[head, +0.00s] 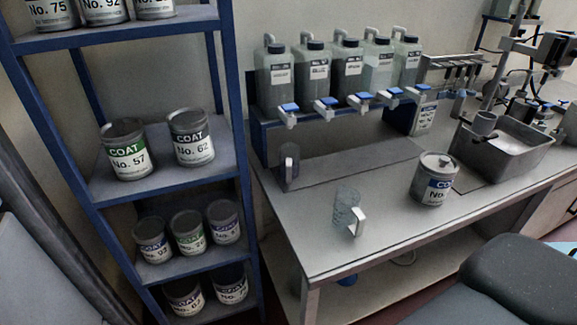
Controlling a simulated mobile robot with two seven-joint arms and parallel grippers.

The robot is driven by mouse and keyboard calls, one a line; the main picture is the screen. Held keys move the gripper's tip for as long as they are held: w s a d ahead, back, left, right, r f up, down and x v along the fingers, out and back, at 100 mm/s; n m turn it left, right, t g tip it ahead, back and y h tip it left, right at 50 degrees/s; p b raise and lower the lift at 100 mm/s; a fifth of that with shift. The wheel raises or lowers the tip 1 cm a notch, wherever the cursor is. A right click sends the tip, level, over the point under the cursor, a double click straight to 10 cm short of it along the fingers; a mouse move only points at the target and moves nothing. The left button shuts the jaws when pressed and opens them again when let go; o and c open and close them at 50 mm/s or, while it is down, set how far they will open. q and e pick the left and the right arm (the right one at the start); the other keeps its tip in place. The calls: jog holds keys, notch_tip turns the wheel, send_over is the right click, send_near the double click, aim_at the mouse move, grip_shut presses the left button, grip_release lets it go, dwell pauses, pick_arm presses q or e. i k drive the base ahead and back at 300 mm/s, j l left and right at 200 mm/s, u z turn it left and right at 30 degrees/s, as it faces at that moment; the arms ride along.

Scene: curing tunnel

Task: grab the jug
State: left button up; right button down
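A clear jug (345,206) with a white handle stands on the bench top near its front edge. Its handle faces the front right. A second, darker see-through jug (289,160), also with a pale handle, stands further back at the left end of the bench, by the row of taps. Neither of my grippers is in view, so nothing shows of what they hold.
A can (435,180) stands right of the clear jug. Behind are several bottles (318,75) with blue-topped taps on a blue stand (262,140). A metal basin (505,150) is at right. A blue-framed shelf (225,150) with paint cans stands left.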

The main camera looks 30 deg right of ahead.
aim_at(290, 151)
jog(key=l+z, duration=0.15)
jog(key=l, duration=0.2)
jog(key=i+l+z, duration=0.2)
jog(key=l, duration=0.15)
jog(key=l+z, duration=0.15)
jog(key=l, duration=0.2)
jog(key=i+l+z, duration=0.2)
jog(key=l, duration=0.15)
